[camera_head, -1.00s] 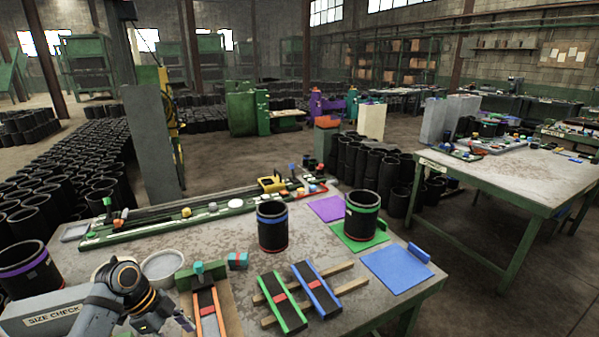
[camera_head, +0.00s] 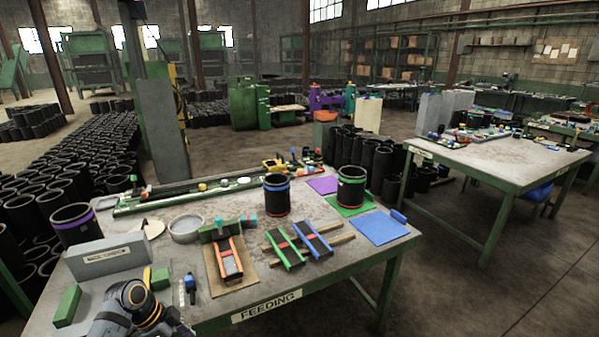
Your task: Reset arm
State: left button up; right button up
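My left arm shows at the bottom left of the head view, in front of the table's near edge. Only a small part of my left gripper (camera_head: 182,328) shows at the bottom border, so I cannot tell whether its fingers are open or shut. I see nothing held in the visible part. My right arm and gripper are out of view. A black sleeve with a blue band (camera_head: 277,196) stands upright on the feeding table (camera_head: 330,262). A black sleeve with a green band (camera_head: 351,188) stands upright on a green mat (camera_head: 349,209).
A grey box (camera_head: 108,256), a green block (camera_head: 67,306) and a round dish (camera_head: 186,229) lie near my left arm. Green and blue rails (camera_head: 284,250) lie mid-table. A blue mat (camera_head: 380,227) is at the right. Another table (camera_head: 500,168) stands farther right, with clear floor between.

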pick_arm(q)
jog(key=s+a+f+n+y, duration=0.1)
jog(key=s+f+n, duration=0.35)
jog(key=f, duration=0.55)
jog(key=s+a+f+n+y, duration=0.25)
jog(key=s+f, duration=0.35)
jog(key=f, duration=0.4)
jog(key=s+a+f+n+y, duration=0.1)
jog(key=s+f+n, duration=0.35)
jog(key=f, duration=0.65)
jog(key=s+d+f, duration=0.2)
jog(key=s+f, duration=0.1)
jog(key=s, duration=0.5)
jog(key=s+d+f+n, duration=0.1)
jog(key=s+f, duration=0.3)
jog(key=s, duration=0.4)
jog(key=s+d+f+n, duration=0.1)
jog(key=s+d+f, duration=0.1)
jog(key=s, duration=0.6)
jog(key=shift+d+f+y, duration=0.3)
jog(key=shift+f+y, duration=0.05)
jog(key=shift+f, duration=0.4)
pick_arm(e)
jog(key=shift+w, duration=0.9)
